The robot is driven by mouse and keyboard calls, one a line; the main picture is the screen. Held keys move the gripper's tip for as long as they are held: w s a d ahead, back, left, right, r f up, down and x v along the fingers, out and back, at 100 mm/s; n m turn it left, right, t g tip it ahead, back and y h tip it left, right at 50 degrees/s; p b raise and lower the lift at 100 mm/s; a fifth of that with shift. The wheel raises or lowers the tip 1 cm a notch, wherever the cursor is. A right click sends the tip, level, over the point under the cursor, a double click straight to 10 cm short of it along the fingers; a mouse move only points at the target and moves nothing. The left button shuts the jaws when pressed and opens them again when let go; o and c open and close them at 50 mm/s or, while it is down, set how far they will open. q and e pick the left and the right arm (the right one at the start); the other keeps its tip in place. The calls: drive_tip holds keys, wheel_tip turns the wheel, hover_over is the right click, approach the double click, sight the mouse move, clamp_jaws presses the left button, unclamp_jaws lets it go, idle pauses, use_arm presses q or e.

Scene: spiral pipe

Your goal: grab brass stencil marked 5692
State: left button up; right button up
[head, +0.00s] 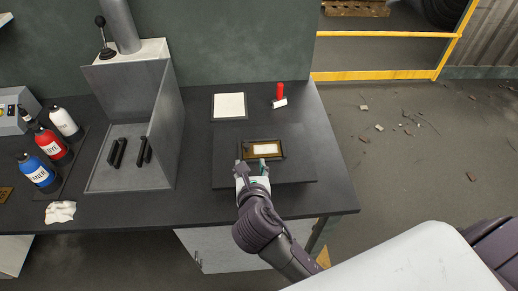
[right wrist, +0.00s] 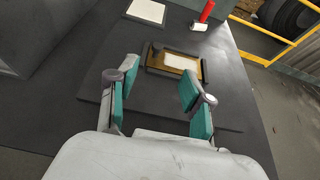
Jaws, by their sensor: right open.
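A brass plate (head: 252,153) in a dark frame, with a white area in its middle, lies flat on a dark raised board (head: 225,170) on the bench. It also shows in the right wrist view (right wrist: 160,62). I cannot read any number on it. A small brass-coloured piece with dark marks (head: 5,193) lies at the far left, too small to read. My right gripper (head: 253,167) is open and empty at the near edge of the framed plate. In the right wrist view its teal-padded fingers (right wrist: 156,100) are spread, with the plate beyond them. My left gripper is not in view.
A white sheet on a dark backing (head: 229,106) and a red-handled tool (head: 280,95) lie behind the board. A grey metal booth (head: 165,130) stands left. Several bottles (head: 53,147) and a white cloth (head: 60,212) are further left. A yellow rail (head: 385,75) is beyond the bench.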

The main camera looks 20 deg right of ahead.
sight(247, 146)
drive_tip(key=x, duration=0.8)
drive_tip(key=shift+w, duration=0.3)
drive_tip(key=p+x, duration=0.1)
drive_tip(key=x, duration=0.4)
drive_tip(key=shift+a+f, duration=0.1)
drive_tip(key=shift+f, duration=0.15)
clamp_jaws()
